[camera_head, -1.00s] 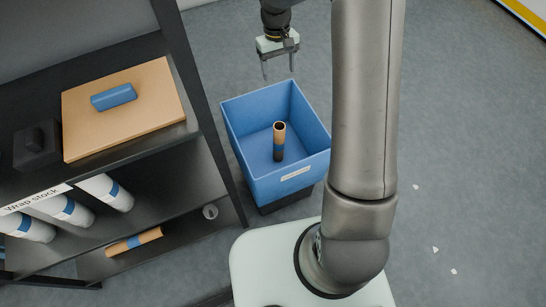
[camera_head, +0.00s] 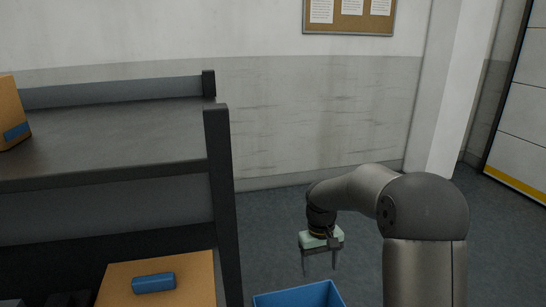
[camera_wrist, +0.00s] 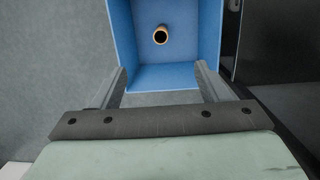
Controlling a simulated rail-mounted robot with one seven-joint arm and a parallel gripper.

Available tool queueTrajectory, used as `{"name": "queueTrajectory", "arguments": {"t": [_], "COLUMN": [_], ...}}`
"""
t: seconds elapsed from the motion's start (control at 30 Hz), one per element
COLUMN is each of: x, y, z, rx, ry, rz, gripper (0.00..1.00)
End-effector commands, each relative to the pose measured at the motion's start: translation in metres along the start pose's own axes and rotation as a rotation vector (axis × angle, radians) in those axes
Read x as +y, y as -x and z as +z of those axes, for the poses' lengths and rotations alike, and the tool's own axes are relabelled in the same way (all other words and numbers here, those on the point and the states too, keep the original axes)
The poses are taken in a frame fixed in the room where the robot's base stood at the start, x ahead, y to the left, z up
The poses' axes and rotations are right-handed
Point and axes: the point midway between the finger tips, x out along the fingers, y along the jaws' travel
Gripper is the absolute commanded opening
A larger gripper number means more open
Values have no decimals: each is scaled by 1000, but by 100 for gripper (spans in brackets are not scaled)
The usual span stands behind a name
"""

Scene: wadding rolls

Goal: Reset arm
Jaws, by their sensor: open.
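My gripper (camera_head: 319,262) hangs at the end of my bent arm, fingers pointing down, above and behind the blue bin (camera_head: 300,296). Its two fingers are apart with nothing between them. In the wrist view my open gripper (camera_wrist: 160,85) shows at the near side of the blue bin (camera_wrist: 124,35). A brown cardboard tube (camera_wrist: 160,35) stands in the bin, its open round end facing the camera. In the head view only the bin's top edge shows and the tube is out of sight.
A dark shelf rack (camera_head: 218,160) stands at the left. It bears a tan board (camera_head: 190,285) with a blue roll (camera_head: 153,283) and, higher up, a brown box (camera_head: 10,115). A pale wall (camera_head: 310,120) with a notice board (camera_head: 350,14) is behind.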

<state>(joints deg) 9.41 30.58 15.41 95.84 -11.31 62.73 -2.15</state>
Motion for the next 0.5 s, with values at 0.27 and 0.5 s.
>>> {"name": "queueTrajectory", "arguments": {"t": [0.27, 0.5], "x": [-30, -52], "y": [80, 88], "z": [141, 253], "rx": [68, 136], "ry": [-71, -151], "rz": [39, -4], "gripper": [68, 68]}}
